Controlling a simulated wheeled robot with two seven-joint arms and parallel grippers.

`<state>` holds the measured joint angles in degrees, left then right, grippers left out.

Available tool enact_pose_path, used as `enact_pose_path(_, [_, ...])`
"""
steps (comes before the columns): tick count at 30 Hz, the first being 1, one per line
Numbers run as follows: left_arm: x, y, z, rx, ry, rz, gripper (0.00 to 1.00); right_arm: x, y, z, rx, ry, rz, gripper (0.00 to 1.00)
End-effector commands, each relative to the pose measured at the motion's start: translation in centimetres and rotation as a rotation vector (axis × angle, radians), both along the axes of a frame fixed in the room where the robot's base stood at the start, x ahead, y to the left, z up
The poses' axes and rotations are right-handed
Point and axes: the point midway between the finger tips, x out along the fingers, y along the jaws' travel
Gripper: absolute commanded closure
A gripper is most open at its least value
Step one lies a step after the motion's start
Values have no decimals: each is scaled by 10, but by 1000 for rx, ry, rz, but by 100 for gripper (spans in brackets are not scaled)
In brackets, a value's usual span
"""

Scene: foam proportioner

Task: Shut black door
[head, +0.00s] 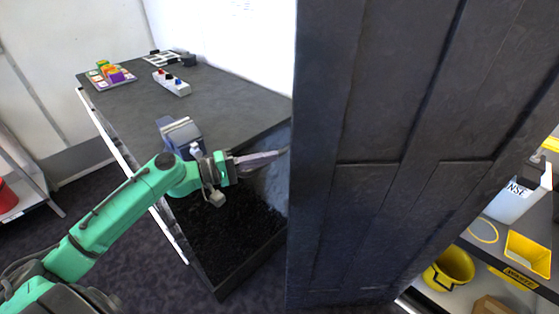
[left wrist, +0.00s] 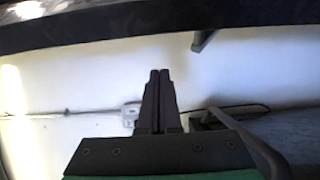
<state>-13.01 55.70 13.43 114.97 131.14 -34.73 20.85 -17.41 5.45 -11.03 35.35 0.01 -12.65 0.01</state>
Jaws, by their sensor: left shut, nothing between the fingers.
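The black door (head: 400,150) is a tall dark panelled slab that fills the middle and right of the head view. It stands upright and swung out, at an angle to the grey counter. My left gripper (head: 284,152) is shut and empty. Its fingertips are close to the door's left edge; I cannot tell whether they touch it. In the left wrist view the closed dark fingers (left wrist: 158,75) point toward a pale wall. My right gripper is not in view.
The grey counter (head: 220,95) bears a colourful block tray (head: 110,77), a white switch box (head: 171,83) and a blue-grey device (head: 180,135). A dark tray-like recess (head: 215,240) lies below my arm. Shelves with yellow bins (head: 528,252) stand right of the door.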

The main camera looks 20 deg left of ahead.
Motion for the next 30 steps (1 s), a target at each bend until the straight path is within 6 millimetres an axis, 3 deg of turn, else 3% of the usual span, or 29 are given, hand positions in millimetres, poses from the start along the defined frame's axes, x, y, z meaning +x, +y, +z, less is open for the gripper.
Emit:
enact_pose_path(10, [33, -33, 3, -1, -2, 2, 100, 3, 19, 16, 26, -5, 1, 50])
enact_pose_path(19, [0, -48, 0, 1, 4, 1, 100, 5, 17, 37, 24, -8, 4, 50])
enact_pose_path(30, [-4, -50, -1, 0, 0, 2, 100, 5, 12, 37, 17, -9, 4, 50])
